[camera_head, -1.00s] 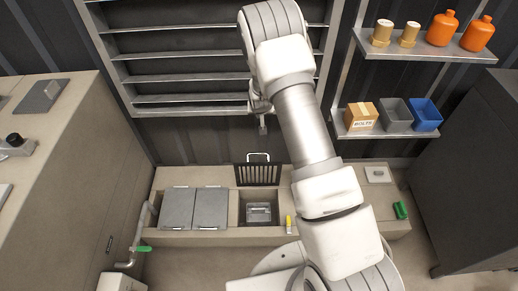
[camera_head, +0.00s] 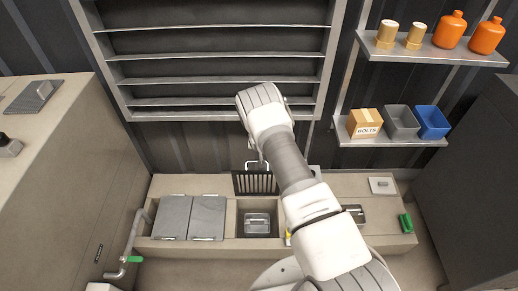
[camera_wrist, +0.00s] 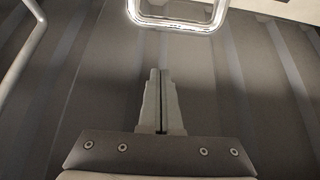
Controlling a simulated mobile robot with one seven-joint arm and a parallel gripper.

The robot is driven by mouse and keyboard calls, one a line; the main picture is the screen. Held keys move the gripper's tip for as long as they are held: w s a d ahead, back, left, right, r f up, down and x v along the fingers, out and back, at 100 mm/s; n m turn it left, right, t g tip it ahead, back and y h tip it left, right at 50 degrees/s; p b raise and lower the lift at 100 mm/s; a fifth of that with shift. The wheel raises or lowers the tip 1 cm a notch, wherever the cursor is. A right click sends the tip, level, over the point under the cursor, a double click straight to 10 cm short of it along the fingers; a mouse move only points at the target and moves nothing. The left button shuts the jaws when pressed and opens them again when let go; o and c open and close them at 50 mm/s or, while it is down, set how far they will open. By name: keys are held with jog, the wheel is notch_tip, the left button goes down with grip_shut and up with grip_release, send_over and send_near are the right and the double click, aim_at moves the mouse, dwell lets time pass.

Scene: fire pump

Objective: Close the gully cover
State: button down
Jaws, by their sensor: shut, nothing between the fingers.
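The gully cover (camera_head: 255,184) is a black barred grate. It stands upright at the back edge of the gully opening (camera_head: 257,219), with a pale loop handle (camera_head: 257,164) at its top. The opening is uncovered and a metal basket (camera_head: 257,224) sits inside. In the head view my gripper is low behind the forearm, close to the handle, and its fingertips are largely hidden. In the wrist view my gripper (camera_wrist: 160,72) is shut and empty against the dark ribbed wall. A bright rounded frame shows beyond the fingertips, probably the handle; contact cannot be told.
Two grey lids (camera_head: 190,217) lie left of the opening on the low bench (camera_head: 160,187). A pipe with a green valve lever (camera_head: 134,259) is at its left end. A green item (camera_head: 406,222) lies at the right. Shelves (camera_head: 390,138) with bins and bottles hang above right.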

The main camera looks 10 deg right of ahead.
jog(key=shift+s+a+f+b, duration=0.1)
jog(key=shift+s+f+b, duration=0.1)
jog(key=shift+s+f, duration=0.5)
jog(key=shift+s+a+f+b, duration=0.15)
jog(key=shift+s+f, duration=0.35)
jog(key=shift+f, duration=0.35)
jog(key=shift+s, duration=0.2)
jog(key=shift+s, duration=0.15)
jog(key=shift+s+a+t, duration=0.1)
jog(key=shift+s+t, duration=0.2)
jog(key=shift+s, duration=0.2)
